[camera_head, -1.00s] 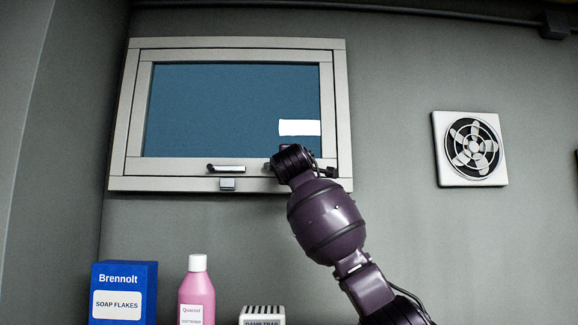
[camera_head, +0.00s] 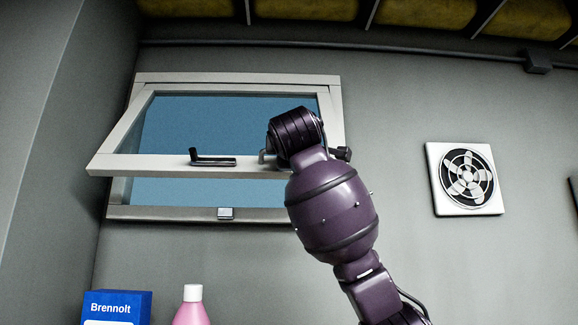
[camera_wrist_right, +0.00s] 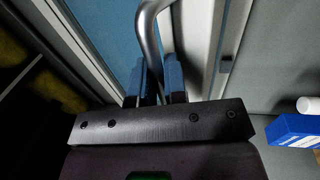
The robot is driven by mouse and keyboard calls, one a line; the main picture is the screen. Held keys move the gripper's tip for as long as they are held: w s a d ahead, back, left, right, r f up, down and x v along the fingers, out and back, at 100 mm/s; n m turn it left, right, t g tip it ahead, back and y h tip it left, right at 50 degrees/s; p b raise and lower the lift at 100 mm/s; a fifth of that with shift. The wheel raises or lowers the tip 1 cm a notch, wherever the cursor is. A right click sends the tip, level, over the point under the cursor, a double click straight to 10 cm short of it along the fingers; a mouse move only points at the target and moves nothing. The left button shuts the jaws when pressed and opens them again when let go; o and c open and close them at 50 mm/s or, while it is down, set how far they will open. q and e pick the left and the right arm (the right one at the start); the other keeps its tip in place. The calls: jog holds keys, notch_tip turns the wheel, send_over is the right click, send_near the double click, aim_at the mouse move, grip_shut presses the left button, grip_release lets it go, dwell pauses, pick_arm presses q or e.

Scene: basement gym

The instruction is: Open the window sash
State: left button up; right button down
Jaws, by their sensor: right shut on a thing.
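The window sash (camera_head: 135,134) is hinged along its top, and its bottom edge is swung out from the window frame (camera_head: 160,213), leaving a gap below. A dark lever handle (camera_head: 213,161) sits on the sash's bottom rail, and a small metal catch (camera_head: 225,213) is on the frame's bottom rail. My right gripper, its fingers hidden by my arm in the head view, is at a curved metal pull handle (camera_head: 265,156) on the bottom rail. In the right wrist view my right gripper's blue fingers (camera_wrist_right: 154,82) are shut on the pull handle (camera_wrist_right: 147,29). My left gripper is not in view.
A wall fan vent (camera_head: 466,179) is to the right of the window. A blue soap flakes box (camera_head: 116,308) and a pink bottle (camera_head: 191,311) stand below the window. A pipe (camera_head: 400,53) runs along the wall above. The air in front of the sash looks clear.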

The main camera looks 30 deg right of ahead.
jog(key=shift+r, duration=0.1)
jog(key=c, duration=1.2)
grip_release()
jog(key=shift+w+d, duration=0.15)
jog(key=shift+w, duration=0.05)
jog(key=b+v, duration=0.2)
jog(key=v, duration=0.9)
jog(key=shift+b, duration=0.4)
